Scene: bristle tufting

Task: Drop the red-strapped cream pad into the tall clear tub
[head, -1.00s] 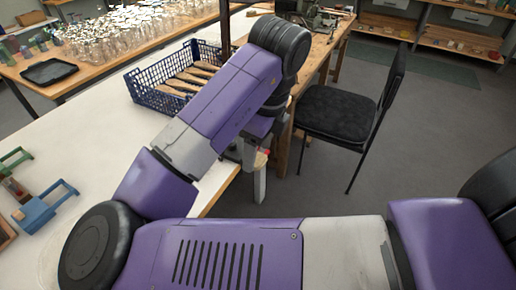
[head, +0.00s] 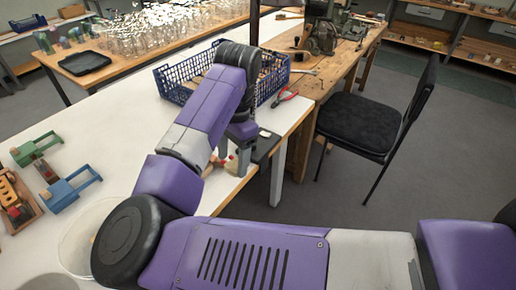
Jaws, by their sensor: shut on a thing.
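My gripper (head: 232,160) is over the white table near its right edge, pointing down. It is shut on the cream pad (head: 230,166), which shows only as a small cream patch with a bit of red between and below the fingers. The rest of the pad is hidden by the fingers and wrist. A clear round tub (head: 66,245) stands at the lower left of the table. My arm hides its right part, and its height is hard to tell. The gripper is well to the right of the tub and apart from it.
A blue crate (head: 172,88) with brushes stands behind my gripper. Red-handled pliers (head: 286,97) lie right of it. Blue (head: 72,190) and green (head: 36,148) frames and a wooden tray (head: 18,205) are at the left. A black chair (head: 360,128) stands beyond the table edge.

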